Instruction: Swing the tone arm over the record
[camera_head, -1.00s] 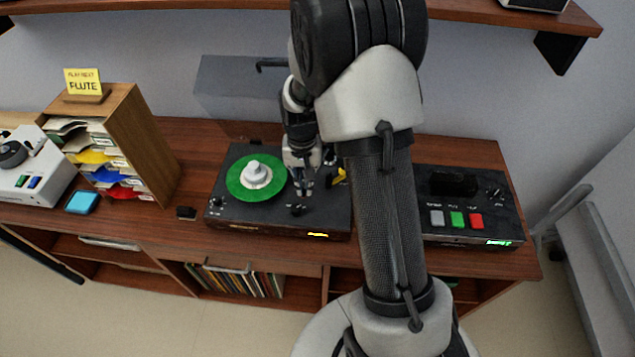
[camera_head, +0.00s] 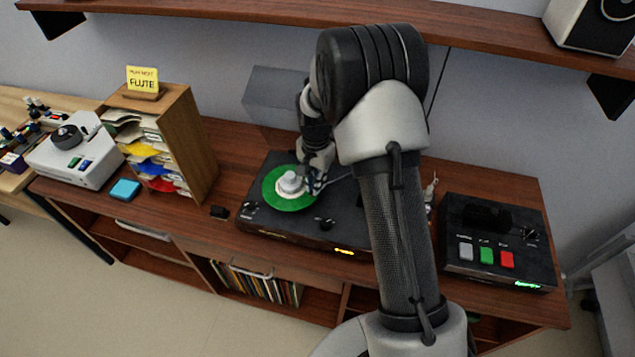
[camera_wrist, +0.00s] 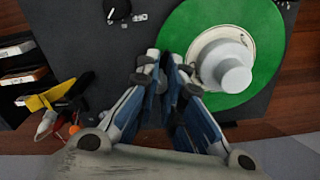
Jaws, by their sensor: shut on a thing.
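The green record (camera_head: 290,204) lies on the black turntable (camera_head: 262,222), with a white cylindrical piece (camera_head: 291,183) at its centre. My gripper (camera_head: 315,186) is low at the record's right edge. A thin pale bar, apparently the tone arm (camera_head: 342,180), runs right from the gripper until my arm hides it. In the wrist view, my gripper (camera_wrist: 170,78) has its fingers close together beside the record (camera_wrist: 185,32) and the white piece (camera_wrist: 226,67). The fingers hide what they hold there; it appears to be the tone arm.
A black box (camera_head: 500,225) with grey, green and red buttons stands right of my arm. A clear raised lid (camera_head: 275,95) is behind the turntable. A shelf (camera_head: 250,15) runs above.

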